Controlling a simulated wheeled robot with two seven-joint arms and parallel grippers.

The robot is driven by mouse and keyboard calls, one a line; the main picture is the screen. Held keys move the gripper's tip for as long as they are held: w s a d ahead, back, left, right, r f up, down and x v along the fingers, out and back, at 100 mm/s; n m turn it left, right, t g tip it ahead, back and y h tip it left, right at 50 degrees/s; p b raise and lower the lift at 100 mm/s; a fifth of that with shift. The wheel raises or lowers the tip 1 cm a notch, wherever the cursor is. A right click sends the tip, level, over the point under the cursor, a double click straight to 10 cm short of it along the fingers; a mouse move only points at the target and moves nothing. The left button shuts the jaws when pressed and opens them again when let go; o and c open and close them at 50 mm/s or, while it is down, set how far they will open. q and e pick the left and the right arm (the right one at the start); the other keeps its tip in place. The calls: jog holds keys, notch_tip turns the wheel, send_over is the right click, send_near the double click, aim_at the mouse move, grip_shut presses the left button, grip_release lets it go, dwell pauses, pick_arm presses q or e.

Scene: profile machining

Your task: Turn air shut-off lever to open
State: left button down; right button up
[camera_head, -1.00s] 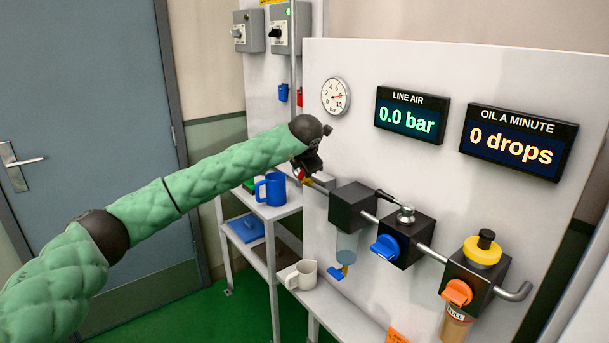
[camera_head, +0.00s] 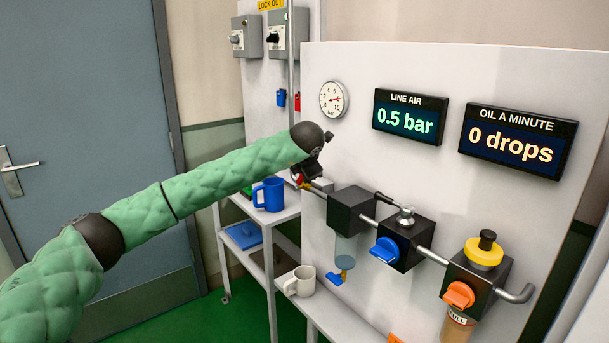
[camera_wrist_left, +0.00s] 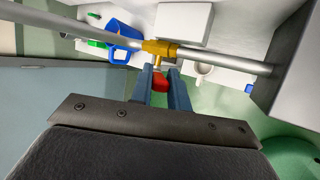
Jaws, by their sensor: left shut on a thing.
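The air shut-off is a brass valve (camera_wrist_left: 160,48) on a grey pipe, with a red lever (camera_wrist_left: 160,82) that shows between my fingers in the left wrist view. In the head view a bit of the red lever (camera_head: 300,180) shows under my wrist. My left gripper (camera_wrist_left: 160,76) is shut on the red lever; its two blue-grey fingers lie either side of it. The line air display (camera_head: 409,117) reads 0.5 bar. The round gauge (camera_head: 334,99) hangs above the pipe. The lever's exact angle is hard to tell. My right gripper is not in view.
Right of the valve the pipe carries a black filter block (camera_head: 351,210), a regulator with a blue knob (camera_head: 386,250) and an oiler with an orange knob (camera_head: 459,294). A blue mug (camera_head: 269,194) and a white mug (camera_head: 300,281) stand on shelves below.

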pick_arm(q)
jog(key=c, duration=1.3)
grip_release()
jog(key=shift+c, duration=0.2)
